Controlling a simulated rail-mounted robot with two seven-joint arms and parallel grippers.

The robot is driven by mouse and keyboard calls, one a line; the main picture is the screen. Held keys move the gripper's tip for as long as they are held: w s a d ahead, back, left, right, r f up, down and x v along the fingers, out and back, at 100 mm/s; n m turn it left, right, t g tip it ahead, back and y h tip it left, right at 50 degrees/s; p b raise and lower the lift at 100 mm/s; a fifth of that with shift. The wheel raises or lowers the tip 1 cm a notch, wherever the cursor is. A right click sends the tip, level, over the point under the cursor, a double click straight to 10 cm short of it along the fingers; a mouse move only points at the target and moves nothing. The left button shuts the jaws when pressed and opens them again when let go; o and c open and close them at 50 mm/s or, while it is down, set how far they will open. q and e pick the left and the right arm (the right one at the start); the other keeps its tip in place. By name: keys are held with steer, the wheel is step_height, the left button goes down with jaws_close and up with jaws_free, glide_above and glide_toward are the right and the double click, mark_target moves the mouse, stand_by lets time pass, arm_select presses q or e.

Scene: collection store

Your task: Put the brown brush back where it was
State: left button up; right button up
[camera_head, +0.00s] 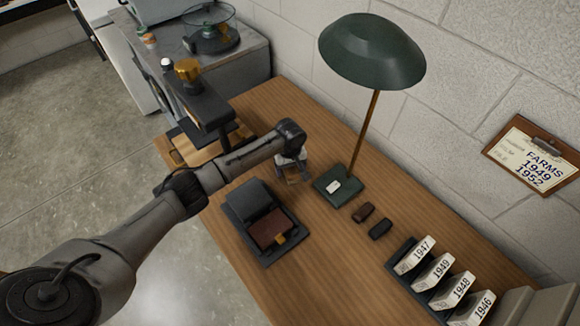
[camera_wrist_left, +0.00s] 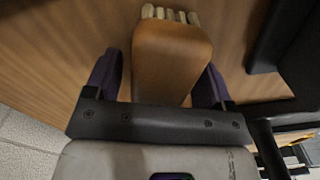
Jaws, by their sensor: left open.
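The brown brush (camera_wrist_left: 172,55), a tan-brown block with a row of pale tufts at its far end, lies between the fingers of my left gripper (camera_wrist_left: 155,85) in the left wrist view. The fingers are open, one along each side of it, and gaps show. In the head view my left gripper (camera_head: 292,160) is low over the wooden table, left of the lamp base. The brush (camera_head: 292,178) is partly hidden under it there. Whether it rests on the table is hard to tell. My right gripper is not in view.
A green lamp (camera_head: 373,50) stands behind the gripper. A dark open case (camera_head: 246,199) with a reddish-brown piece lies in front. A rack (camera_head: 405,249) holds year-labelled boxes.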

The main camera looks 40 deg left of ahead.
arm_select(q)
step_height(320, 180, up, 11)
steer(key=p, duration=0.3)
steer(key=shift+r, duration=0.15)
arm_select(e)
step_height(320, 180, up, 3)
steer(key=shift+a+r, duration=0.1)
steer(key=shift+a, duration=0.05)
arm_select(q)
steer(key=shift+r, duration=0.5)
